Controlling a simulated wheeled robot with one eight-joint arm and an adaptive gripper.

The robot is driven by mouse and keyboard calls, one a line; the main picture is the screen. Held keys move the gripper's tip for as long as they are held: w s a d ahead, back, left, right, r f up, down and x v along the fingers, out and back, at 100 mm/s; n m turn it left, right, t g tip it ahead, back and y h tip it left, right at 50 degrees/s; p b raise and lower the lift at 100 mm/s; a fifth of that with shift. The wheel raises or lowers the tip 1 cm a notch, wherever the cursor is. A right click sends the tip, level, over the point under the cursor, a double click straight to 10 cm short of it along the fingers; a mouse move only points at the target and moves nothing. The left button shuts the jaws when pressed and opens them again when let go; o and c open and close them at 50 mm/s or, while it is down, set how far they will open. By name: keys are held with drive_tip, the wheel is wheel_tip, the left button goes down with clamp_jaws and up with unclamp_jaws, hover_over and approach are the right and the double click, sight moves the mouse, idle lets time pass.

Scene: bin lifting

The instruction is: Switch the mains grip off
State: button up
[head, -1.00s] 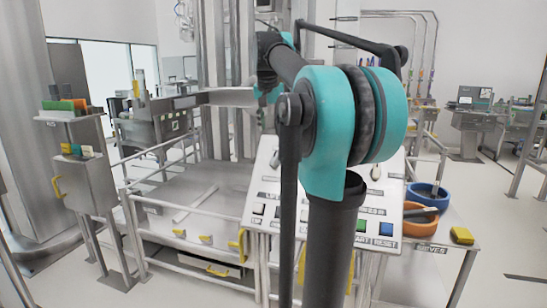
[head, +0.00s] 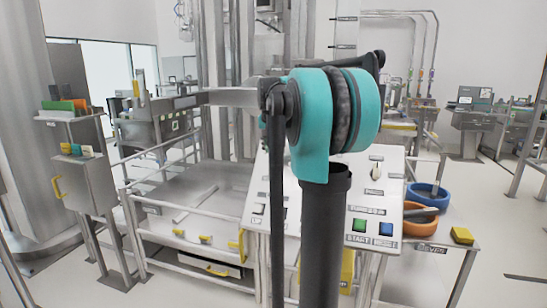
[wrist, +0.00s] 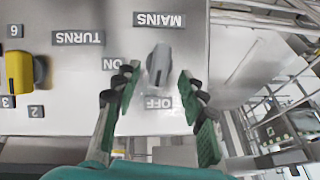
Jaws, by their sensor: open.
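The mains grip (wrist: 159,65) is a grey bar-shaped knob on the light panel (wrist: 75,95) in the wrist view, which looks upside down. The MAINS label (wrist: 159,20) is above it in the picture, the ON label (wrist: 112,64) to its left and the OFF label (wrist: 158,103) below it. My gripper (wrist: 157,84) is open, one green-padded finger on each side of the grip. I see gaps between fingers and grip and no clear contact. In the head view my arm hides the gripper and part of the panel (head: 395,195).
A yellow knob (wrist: 20,72) with number labels sits at the left of the wrist view. In the head view the panel has a green START button (head: 359,226) and a blue RESET button (head: 385,228). Blue (head: 428,195) and orange (head: 420,217) bowls stand to its right.

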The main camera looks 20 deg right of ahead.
sight(274, 157)
drive_tip(key=shift+x, duration=1.7)
clamp_jaws()
